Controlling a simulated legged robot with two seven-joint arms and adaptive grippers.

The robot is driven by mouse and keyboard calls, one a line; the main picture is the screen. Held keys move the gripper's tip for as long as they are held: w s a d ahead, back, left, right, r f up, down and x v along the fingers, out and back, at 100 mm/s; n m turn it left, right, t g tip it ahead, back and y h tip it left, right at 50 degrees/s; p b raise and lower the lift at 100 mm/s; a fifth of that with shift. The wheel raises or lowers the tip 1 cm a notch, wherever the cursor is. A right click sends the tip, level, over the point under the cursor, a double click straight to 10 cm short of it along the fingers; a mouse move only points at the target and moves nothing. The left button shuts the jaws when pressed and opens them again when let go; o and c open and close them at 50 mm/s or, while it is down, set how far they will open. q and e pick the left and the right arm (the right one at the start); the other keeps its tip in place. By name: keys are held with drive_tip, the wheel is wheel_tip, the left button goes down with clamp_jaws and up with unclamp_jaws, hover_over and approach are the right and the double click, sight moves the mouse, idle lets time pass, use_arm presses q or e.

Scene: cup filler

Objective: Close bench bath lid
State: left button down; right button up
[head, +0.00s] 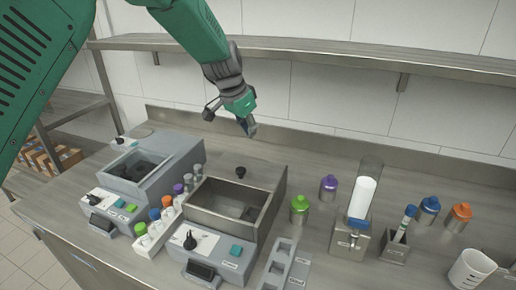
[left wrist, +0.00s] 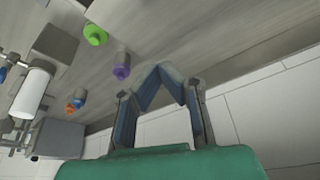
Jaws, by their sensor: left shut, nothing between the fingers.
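The bench bath (head: 267,222) is a grey box with an open steel basin, standing mid-bench. Its lid (head: 262,174) appears to be the flat grey panel behind the opening, with a black knob (head: 240,172) on top; the basin is uncovered. My left gripper (head: 250,131) is above and behind the knob, apart from it, pointing down. It is shut and empty; its fingers also show in the left wrist view (left wrist: 160,75), tips together. The bath and lid cannot be made out in the left wrist view. My right gripper is not in view.
A second grey bath unit (head: 178,160) stands left. A rack of capped bottles (head: 153,238) sits between the units. Green (head: 299,208) and purple (head: 328,188) bottles and a dispenser (head: 350,238) stand right. A steel shelf (head: 330,52) runs along the wall above.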

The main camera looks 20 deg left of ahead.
use_arm(q)
drive_tip(key=p, duration=0.1)
approach(251, 171)
drive_tip(key=w+f, duration=0.1)
drive_tip(key=w+d+f, duration=0.1)
drive_tip(key=w+f, duration=0.1)
drive_tip(key=w+d+f, duration=0.1)
drive_tip(key=w+f, duration=0.1)
drive_tip(key=shift+w+d, duration=0.2)
drive_tip(key=shift+w, duration=0.05)
drive_tip(key=s, duration=0.1)
drive_tip(key=s+a+p, duration=0.1)
drive_tip(key=s, duration=0.1)
drive_tip(key=shift+s+r, duration=0.15)
drive_tip(key=shift+s+a, duration=0.15)
drive_tip(key=shift+s, duration=0.2)
drive_tip(key=shift+w+a+f, duration=0.1)
drive_tip(key=shift+f, duration=0.15)
